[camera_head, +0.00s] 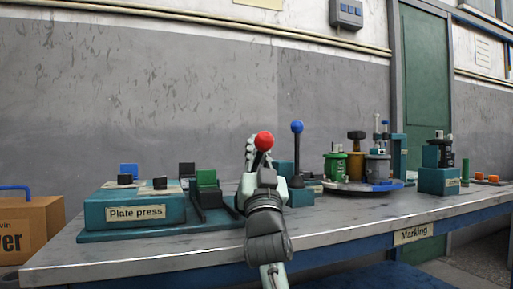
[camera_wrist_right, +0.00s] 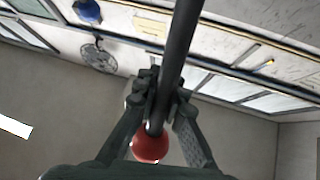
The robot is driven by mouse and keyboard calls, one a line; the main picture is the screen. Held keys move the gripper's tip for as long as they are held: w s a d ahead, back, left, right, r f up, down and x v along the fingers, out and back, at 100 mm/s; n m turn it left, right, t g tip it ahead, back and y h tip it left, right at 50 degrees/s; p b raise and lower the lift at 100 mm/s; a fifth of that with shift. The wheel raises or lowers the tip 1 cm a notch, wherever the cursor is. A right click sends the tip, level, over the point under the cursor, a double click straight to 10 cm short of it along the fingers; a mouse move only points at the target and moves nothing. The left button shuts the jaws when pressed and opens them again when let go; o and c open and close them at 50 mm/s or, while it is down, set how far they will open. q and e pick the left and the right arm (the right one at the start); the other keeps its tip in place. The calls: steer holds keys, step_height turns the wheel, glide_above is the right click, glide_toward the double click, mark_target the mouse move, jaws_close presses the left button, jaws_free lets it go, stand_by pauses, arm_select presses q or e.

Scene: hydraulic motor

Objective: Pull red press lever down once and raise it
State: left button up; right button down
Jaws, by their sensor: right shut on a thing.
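The red press lever shows its red ball knob (camera_head: 264,141) in the head view, standing above the workbench behind my right arm. My right gripper (camera_head: 255,152) is at the knob, with the arm rising from the bottom middle. In the right wrist view, the lever's dark rod (camera_wrist_right: 177,55) runs between the fingers of my right gripper (camera_wrist_right: 165,100). The red knob also shows there (camera_wrist_right: 151,147), between the fingers and close to the palm. The gripper is shut on the lever. In the head view the lever's lower part is hidden by my arm. My left gripper is in neither view.
A blue-knobbed lever (camera_head: 297,128) stands close on the right. The teal plate press (camera_head: 135,211) sits left on the workbench (camera_head: 130,257). A round turntable (camera_head: 345,188) with several parts is at right. A cardboard box (camera_head: 38,225) is at far left.

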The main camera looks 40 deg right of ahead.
steer(key=c, duration=1.7)
jaws_free()
steer(key=shift+f, duration=0.1)
step_height(320, 180, up, 10)
steer(key=shift+s+r, duration=0.1)
steer(key=shift+s+a, duration=0.1)
